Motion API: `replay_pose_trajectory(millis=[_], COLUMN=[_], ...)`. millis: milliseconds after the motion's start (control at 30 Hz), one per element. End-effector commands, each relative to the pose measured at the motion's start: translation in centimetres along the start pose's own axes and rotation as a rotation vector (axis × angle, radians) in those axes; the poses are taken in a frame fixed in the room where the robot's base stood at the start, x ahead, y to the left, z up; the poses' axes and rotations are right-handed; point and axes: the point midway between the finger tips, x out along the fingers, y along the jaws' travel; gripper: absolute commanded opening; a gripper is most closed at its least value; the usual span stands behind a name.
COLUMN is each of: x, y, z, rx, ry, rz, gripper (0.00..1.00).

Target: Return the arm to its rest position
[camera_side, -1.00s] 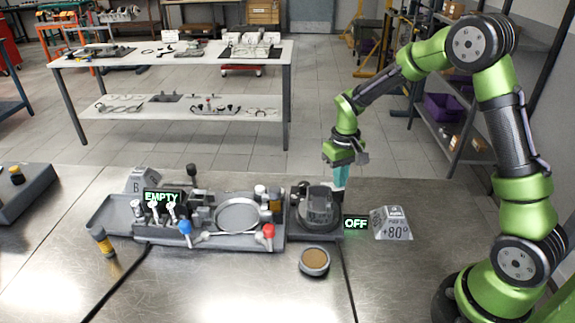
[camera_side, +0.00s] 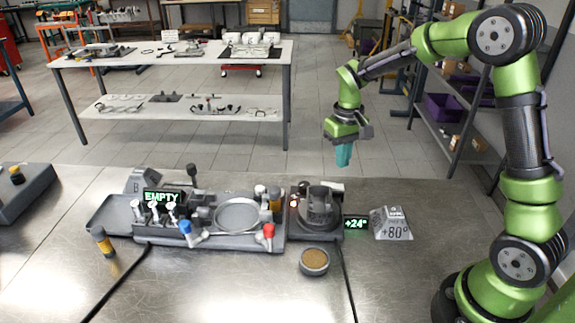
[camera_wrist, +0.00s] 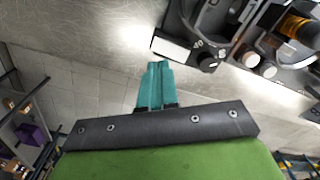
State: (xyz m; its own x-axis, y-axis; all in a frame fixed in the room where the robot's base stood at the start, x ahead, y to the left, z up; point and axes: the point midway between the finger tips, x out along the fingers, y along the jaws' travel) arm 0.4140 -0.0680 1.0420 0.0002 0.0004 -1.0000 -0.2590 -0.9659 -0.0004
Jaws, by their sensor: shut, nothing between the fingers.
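My gripper (camera_side: 343,156) has teal fingers and hangs in the air above the back right of the table, clear of everything. In the wrist view its fingers (camera_wrist: 157,72) are together with nothing between them. Below it and to the left in the side view stands the grey round heater-like unit (camera_side: 319,212), with a small red light on it. The display (camera_side: 356,223) beside it reads "+24°". The unit also shows at the top of the wrist view (camera_wrist: 205,55), partly cut off.
A grey block marked "+80°" (camera_side: 392,225) stands right of the display. The grey fixture tray (camera_side: 112,213) with levers and an "EMPTY" display (camera_side: 162,197) is left. A round brown-topped pot (camera_side: 314,261) and a yellow-black cylinder (camera_side: 103,242) stand in front.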

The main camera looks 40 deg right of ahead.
Motion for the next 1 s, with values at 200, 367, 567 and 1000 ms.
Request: replay_pose_trajectory(millis=[200,367,567,1000], x=[-0.6,-0.6,-0.1,-8.8], y=[0.0,0.0,-0.3,-3.9], z=[0.0,0.0,1.4,12.7], rx=[0.0,0.0,0.048,0.131], ry=[0.0,0.0,0.001,0.284], rz=[0.001,0.001,-0.02,-0.21], gripper=[0.0,0.0,0.0,0.0])
